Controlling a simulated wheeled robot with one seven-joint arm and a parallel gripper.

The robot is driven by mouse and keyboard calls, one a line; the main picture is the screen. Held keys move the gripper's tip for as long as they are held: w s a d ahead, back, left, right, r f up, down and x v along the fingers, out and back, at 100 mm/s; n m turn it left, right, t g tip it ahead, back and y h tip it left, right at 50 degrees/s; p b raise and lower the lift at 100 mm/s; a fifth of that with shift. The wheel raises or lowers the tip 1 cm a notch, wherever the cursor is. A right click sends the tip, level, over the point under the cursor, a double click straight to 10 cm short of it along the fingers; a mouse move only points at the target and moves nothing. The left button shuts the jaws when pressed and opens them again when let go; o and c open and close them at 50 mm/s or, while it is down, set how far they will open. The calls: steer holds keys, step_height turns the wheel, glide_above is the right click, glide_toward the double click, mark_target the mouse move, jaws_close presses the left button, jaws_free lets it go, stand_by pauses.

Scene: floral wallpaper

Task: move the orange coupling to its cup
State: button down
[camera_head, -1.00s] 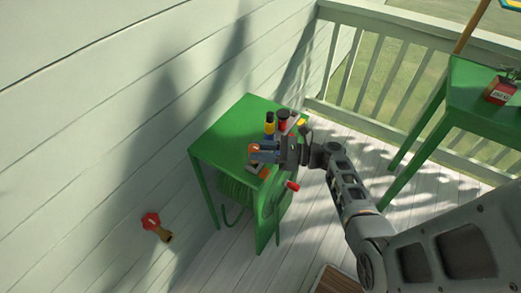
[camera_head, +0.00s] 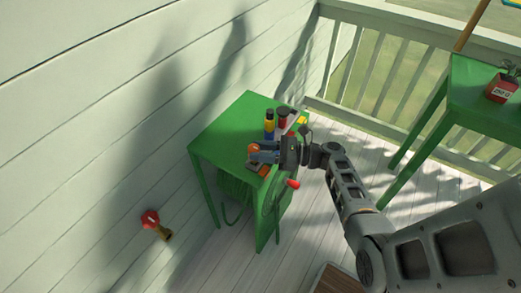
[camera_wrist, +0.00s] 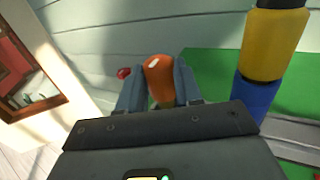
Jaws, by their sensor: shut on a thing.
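The orange coupling (camera_wrist: 158,75) is a rounded, glossy piece between the two fingers of my gripper (camera_wrist: 158,90) in the wrist view. In the head view my gripper (camera_head: 262,153) is over the front part of the green table (camera_head: 222,137), shut on the coupling (camera_head: 253,149). A yellow-and-blue cylinder (camera_head: 269,124) stands just behind the gripper; it also shows at the right of the wrist view (camera_wrist: 272,50). I cannot tell which thing is the coupling's cup. The coupling's lower part is hidden by the gripper.
A red-and-dark cylinder (camera_head: 282,118) stands beside the yellow-and-blue one. A small orange-and-grey thing (camera_head: 261,169) is at the table's front edge. Another green table (camera_head: 470,100) with a red can (camera_head: 500,90) stands at right.

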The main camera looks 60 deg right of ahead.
steer(key=shift+f+b, duration=0.6)
steer(key=shift+f, duration=0.4)
steer(key=c, duration=0.7)
jaws_free()
steer(key=shift+s, duration=0.1)
steer(key=b+v, duration=0.1)
steer(key=v, duration=0.6)
steer(key=shift+s+d, duration=0.15)
steer(key=shift+s, duration=0.15)
